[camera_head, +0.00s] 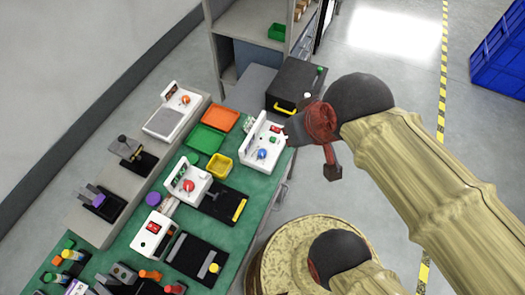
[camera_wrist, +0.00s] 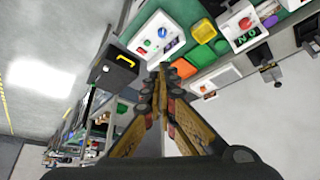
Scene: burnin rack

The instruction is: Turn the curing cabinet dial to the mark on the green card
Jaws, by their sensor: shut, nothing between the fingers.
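A white unit with a blue dial (camera_head: 262,154) stands at the table's far right corner; the dial also shows in the wrist view (camera_wrist: 162,32). Another white unit with a red dial (camera_head: 188,185) stands nearer; that dial shows too in the wrist view (camera_wrist: 245,22). I cannot tell which unit is the curing cabinet. My gripper (camera_wrist: 160,70) is shut and empty, its tips apart from the dials. In the head view it is just right of the blue-dial unit.
A black box with a yellow handle (camera_head: 285,107) stands behind the blue-dial unit. Orange (camera_head: 220,117) and green (camera_head: 205,139) trays and a yellow bin (camera_head: 221,166) lie between the units. A grey shelf (camera_head: 240,28) stands behind. Open floor lies to the right.

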